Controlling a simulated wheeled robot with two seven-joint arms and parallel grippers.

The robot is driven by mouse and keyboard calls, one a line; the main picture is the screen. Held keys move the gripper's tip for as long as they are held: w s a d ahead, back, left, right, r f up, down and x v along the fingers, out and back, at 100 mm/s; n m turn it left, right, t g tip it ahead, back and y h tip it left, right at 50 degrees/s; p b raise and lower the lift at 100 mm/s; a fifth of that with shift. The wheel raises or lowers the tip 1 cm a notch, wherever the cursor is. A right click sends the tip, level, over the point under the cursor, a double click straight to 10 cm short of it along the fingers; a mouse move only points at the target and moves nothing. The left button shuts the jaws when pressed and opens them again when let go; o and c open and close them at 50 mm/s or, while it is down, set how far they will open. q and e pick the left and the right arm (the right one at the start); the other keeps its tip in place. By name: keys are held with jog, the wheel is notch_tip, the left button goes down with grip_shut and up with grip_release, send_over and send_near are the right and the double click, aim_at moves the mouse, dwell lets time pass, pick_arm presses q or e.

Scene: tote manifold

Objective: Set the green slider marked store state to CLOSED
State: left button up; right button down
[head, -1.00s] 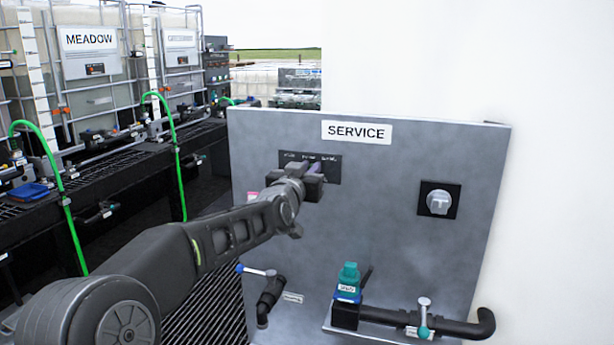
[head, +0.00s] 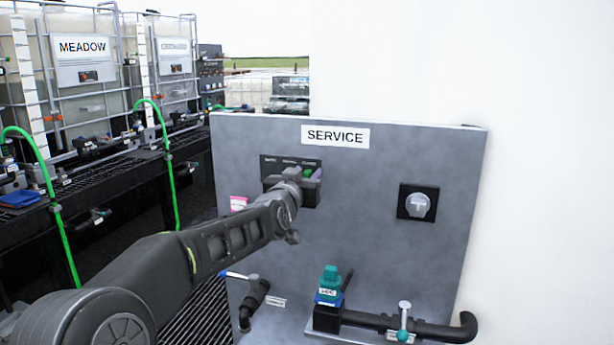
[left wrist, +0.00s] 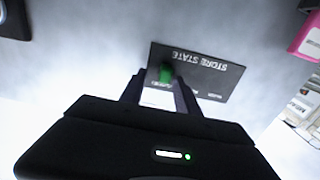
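The black store state plate (head: 277,163) is on the grey SERVICE panel, with a row of small labels. The green slider (head: 309,171) shows at its right end, under the right-hand label, which looks like CLOSED but is blurred. My left gripper (head: 303,186) is at the plate, just below the slider. In the left wrist view the plate (left wrist: 211,75) is upside down. The green slider (left wrist: 166,74) shows there between the tips of my left gripper (left wrist: 160,86), nearer one finger; a gap shows between the fingers. Contact cannot be told. My right gripper is out of view.
A grey knob (head: 417,205) is right of the plate. Below are a blue-handled valve (head: 240,276), a teal coupling (head: 329,285) and a black pipe (head: 440,328). Free panel lies between plate and knob.

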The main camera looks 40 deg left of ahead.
pick_arm(q)
jog(key=shift+s, duration=0.1)
jog(key=b+v, duration=0.2)
jog(key=v, duration=0.5)
jog(key=shift+s+d, duration=0.15)
jog(key=shift+s, duration=0.15)
